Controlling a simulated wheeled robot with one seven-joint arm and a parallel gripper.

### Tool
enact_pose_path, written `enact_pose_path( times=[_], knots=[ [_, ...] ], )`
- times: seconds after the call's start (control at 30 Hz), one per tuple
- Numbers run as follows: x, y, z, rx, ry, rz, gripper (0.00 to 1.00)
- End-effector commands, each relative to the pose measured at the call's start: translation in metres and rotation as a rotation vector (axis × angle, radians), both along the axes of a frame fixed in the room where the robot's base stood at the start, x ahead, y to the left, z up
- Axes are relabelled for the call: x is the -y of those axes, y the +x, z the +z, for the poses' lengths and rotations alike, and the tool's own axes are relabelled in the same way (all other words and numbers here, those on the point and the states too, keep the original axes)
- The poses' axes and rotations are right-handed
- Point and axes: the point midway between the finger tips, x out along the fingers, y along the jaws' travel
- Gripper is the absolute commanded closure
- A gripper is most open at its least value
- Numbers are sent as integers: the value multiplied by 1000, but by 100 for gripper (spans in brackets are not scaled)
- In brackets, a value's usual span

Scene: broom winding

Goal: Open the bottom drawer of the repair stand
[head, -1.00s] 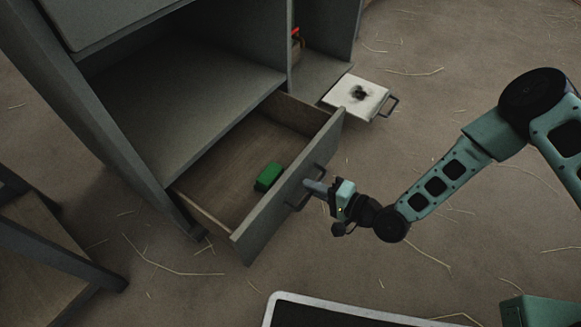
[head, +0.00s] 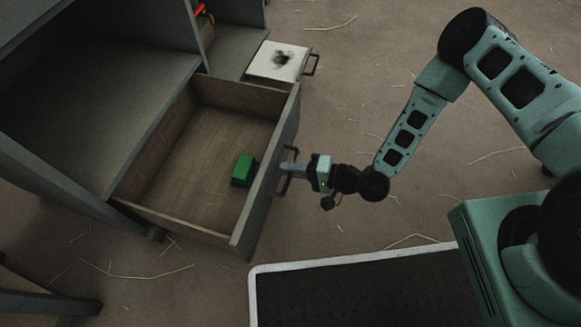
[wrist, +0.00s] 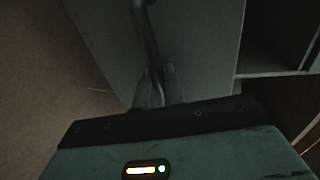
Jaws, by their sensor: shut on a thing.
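The bottom drawer (head: 190,222) of the grey repair stand (head: 130,110) is pulled well out, and its wooden inside shows. A green block (head: 243,170) lies in it near the front panel. The drawer's dark bar handle (head: 282,184) is on the outer face of the panel. My gripper (head: 290,167) is at this handle with its fingers shut on it. In the wrist view the fingers (wrist: 155,90) close around the handle bar (wrist: 146,35), in front of the grey drawer face (wrist: 200,40). The fingertips' exact contact is dark and hard to see.
A white box with a dark mark on top and a handle (head: 278,61) stands beyond the drawer. Something red (head: 199,10) sits in a stand compartment. A dark, pale-rimmed platform (head: 350,285) is at the bottom.

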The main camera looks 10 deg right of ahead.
Motion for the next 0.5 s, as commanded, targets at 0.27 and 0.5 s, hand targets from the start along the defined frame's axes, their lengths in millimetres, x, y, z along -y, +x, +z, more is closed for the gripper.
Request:
enact_pose_path(
  times=[0.27,0.5],
  knots=[
    [0,1,0,1,-1,-1,75],
    [0,1,0,0,-1,-1,75]
  ],
)
